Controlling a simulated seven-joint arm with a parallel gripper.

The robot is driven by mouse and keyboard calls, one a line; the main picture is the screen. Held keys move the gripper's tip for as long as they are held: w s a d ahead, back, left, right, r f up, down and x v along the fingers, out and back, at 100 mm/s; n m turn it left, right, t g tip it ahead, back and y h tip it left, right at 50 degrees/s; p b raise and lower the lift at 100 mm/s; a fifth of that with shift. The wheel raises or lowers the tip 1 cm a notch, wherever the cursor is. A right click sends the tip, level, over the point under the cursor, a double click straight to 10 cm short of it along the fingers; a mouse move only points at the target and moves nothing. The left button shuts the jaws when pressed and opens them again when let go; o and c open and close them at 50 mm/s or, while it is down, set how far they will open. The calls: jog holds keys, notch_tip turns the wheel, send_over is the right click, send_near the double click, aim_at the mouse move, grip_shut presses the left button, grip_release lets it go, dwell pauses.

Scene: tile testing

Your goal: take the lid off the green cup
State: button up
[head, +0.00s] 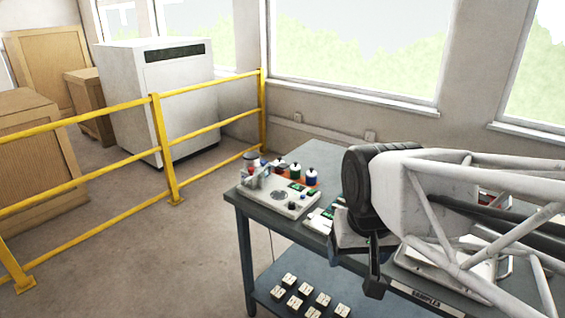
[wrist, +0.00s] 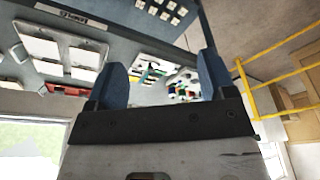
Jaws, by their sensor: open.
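The green cup (head: 295,172) stands upright in a row of small cups on the far left part of the table in the head view. In the wrist view the cups are small and blurred, and I cannot single out the green one. My gripper (wrist: 161,80) shows two blue-grey fingers spread apart with nothing between them. In the head view my gripper (head: 375,283) hangs near the table's front edge, to the right of the cups and well apart from them.
Several labelled blocks (head: 290,280) lie on the lower shelf. A yellow railing (head: 160,140) stands left.

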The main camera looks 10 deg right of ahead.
jog(key=w+r+m, duration=0.2)
jog(key=w+r, duration=0.1)
jog(key=w, duration=0.7)
jog(key=w+r+m, duration=0.2)
jog(key=w+r, duration=0.1)
jog(key=w, duration=0.7)
jog(key=m+g, duration=0.3)
jog(key=m, duration=0.9)
send_over(296, 165)
jog(key=f, duration=1.9)
jog(key=shift+w+d+f, duration=0.15)
jog(key=shift+w+f, duration=0.05)
jog(key=shift+w, duration=0.1)
jog(key=shift+w+f, duration=0.2)
jog(key=shift+f, duration=0.1)
jog(key=shift+f, duration=1.25)
jog(key=shift+f, duration=0.1)
jog(key=shift+f, duration=2.55)
